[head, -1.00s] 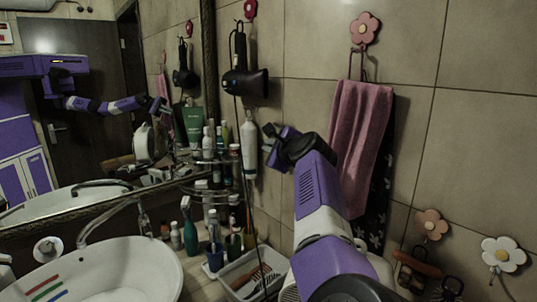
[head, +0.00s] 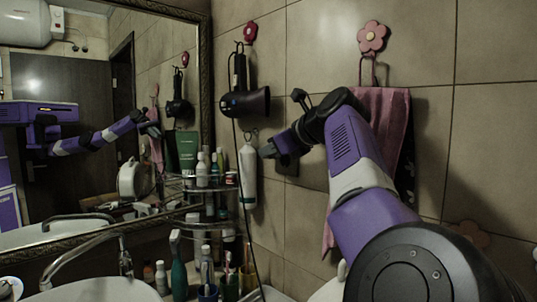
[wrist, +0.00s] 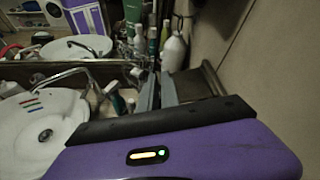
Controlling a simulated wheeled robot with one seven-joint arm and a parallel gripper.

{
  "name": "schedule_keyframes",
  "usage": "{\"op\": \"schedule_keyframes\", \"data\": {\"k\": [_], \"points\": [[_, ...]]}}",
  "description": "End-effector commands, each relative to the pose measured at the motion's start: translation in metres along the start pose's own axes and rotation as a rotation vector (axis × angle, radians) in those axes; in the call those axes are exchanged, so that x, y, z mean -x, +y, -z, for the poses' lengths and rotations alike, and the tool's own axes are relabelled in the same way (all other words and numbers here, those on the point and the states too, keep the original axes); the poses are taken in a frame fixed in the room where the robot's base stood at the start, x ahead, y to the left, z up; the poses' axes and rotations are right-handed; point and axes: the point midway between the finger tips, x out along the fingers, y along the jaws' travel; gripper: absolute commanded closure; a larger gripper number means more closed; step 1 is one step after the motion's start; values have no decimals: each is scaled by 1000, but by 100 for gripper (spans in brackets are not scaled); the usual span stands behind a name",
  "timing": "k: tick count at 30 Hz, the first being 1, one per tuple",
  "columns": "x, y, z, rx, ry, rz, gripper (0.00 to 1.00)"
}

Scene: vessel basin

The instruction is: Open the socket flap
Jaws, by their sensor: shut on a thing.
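A dark socket (head: 289,167) sits on the tiled wall right of the hanging white bottle, partly covered by my gripper. My gripper (head: 267,150) is in front of the wall at the socket's upper left, pointing left. In the wrist view its two grey fingers (wrist: 156,91) stand close together, near the middle. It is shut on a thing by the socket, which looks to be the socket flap. The flap itself is hidden or too small to make out, and I cannot tell how far it is open.
A hair dryer (head: 245,102) and a white bottle (head: 248,173) hang left of my gripper. A pink towel (head: 388,112) hangs behind my arm. Corner shelves (head: 212,189) with bottles and a sink (head: 95,290) are at lower left. A large mirror (head: 85,120) fills the left wall.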

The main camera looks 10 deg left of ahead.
Motion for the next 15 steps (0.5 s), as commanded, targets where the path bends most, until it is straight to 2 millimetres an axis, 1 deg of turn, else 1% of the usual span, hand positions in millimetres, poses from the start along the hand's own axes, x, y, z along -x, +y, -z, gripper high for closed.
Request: {"op": "schedule_keyframes", "data": {"k": [1,4,15], "points": [[3,-1,-6,-24,3,-13,100],[5,-2,-10,-69,2,-30,100],[8,-4,-16,-180,1,-76,100]]}}
